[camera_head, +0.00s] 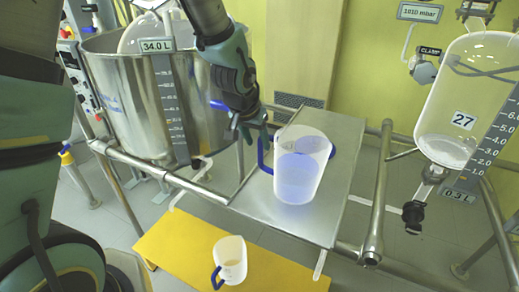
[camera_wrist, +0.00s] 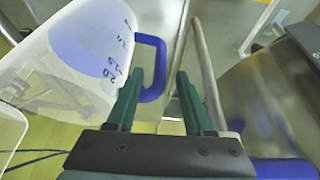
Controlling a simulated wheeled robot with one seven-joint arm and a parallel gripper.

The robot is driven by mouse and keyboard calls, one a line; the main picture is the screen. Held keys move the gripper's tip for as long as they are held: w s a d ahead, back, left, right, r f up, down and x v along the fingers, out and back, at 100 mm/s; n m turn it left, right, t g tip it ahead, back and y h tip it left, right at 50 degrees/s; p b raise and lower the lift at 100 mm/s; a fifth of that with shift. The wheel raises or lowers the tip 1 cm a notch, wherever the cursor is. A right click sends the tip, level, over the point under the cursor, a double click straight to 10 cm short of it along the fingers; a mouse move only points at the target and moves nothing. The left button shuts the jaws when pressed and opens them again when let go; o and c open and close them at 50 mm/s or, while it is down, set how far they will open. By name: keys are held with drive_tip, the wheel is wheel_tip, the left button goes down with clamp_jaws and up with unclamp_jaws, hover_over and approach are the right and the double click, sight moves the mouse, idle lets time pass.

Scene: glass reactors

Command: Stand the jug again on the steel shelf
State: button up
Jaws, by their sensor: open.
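A translucent white jug (camera_head: 300,170) with a blue handle stands upright on the steel shelf (camera_head: 325,215), with a bluish area in its lower part. Its handle is on the left, facing my arm. My gripper (camera_head: 258,130) is at the handle's upper part. In the wrist view my gripper (camera_wrist: 160,85) is open, and the blue handle (camera_wrist: 157,65) shows between and just beyond the fingers, with the left finger overlapping it. The jug's wall (camera_wrist: 75,60), with dark markings, fills the upper left. I cannot tell whether a finger touches the handle.
A smaller jug (camera_head: 230,258) with a blue handle stands on a yellow platform (camera_head: 180,235) below the shelf. A steel vessel (camera_head: 125,95) with a 34.0 L scale is to the left. A glass reactor (camera_head: 465,100) and steel rails (camera_head: 378,190) are to the right.

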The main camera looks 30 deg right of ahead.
drive_tip(key=v, duration=0.7)
drive_tip(key=w+a+n+y, duration=0.1)
drive_tip(key=w+a+n, duration=0.2)
drive_tip(key=a, duration=0.7)
drive_tip(key=w+a+n+y, duration=0.2)
drive_tip(key=w+a, duration=0.2)
drive_tip(key=a, duration=0.6)
drive_tip(key=s+a+n, duration=0.3)
drive_tip(key=a+n, duration=0.2)
drive_tip(key=a, duration=0.9)
drive_tip(key=shift+s+a+g+y, duration=0.25)
drive_tip(key=shift+s+g+y, duration=0.1)
drive_tip(key=shift+g+y, duration=0.05)
